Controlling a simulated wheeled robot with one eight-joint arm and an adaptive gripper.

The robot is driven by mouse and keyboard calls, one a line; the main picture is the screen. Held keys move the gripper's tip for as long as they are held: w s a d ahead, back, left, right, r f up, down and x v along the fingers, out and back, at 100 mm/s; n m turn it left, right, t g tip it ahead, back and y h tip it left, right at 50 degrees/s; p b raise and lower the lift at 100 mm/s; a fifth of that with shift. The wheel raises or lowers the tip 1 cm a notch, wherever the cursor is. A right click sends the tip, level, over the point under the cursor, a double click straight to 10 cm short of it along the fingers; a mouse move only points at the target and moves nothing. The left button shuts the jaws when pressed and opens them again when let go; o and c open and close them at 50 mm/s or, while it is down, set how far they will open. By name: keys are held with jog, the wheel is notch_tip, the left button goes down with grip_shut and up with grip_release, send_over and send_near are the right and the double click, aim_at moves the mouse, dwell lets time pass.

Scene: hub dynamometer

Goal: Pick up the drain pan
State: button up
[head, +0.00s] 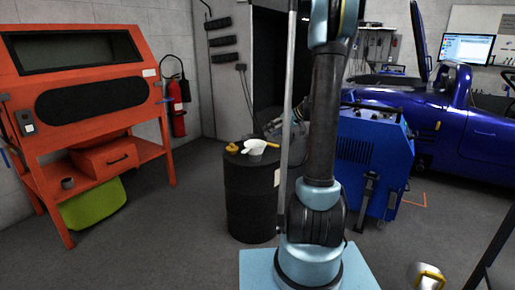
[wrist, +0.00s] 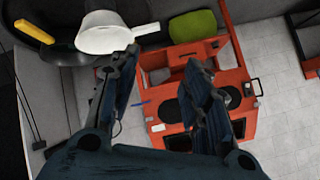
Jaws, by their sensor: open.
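A white pan-like vessel with a handle (head: 256,147), which I take for the drain pan, sits on top of a black drum (head: 250,200) in the head view. In the wrist view the white vessel (wrist: 103,36) is at the upper left, just beyond the tip of my left finger, with its handle pointing right. My gripper (wrist: 162,60) is open, with nothing visible between its fingers. The vessel lies to the left of the gap between the fingers. In the head view my arm stands in front, and the gripper is hard to make out.
A yellow item (head: 233,148) also lies on the drum. An orange cabinet (head: 90,100) stands left, with a green bin-like object (head: 93,204) beneath and a fire extinguisher (head: 177,108) beside it. A blue machine (head: 372,150) and blue car (head: 460,125) stand right. Floor left of the drum is clear.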

jog(key=w+d+f+n+t+y, duration=0.15)
jog(key=w+d+f, duration=0.25)
jog(key=w, duration=0.4)
jog(key=n+t+y, duration=0.3)
jog(key=t+y, duration=0.1)
send_near(278, 147)
jog(key=x, duration=1)
jog(key=shift+w+f, duration=0.2)
jog(key=shift+w, duration=0.2)
jog(key=shift+w+r+x, duration=0.1)
jog(key=shift+r+x, duration=0.05)
jog(key=shift+x, duration=1.3)
jog(key=shift+w+r+x, duration=0.1)
jog(key=shift+r+x, duration=0.05)
jog(key=shift+x, duration=1.3)
jog(key=shift+d, duration=0.15)
grip_shut()
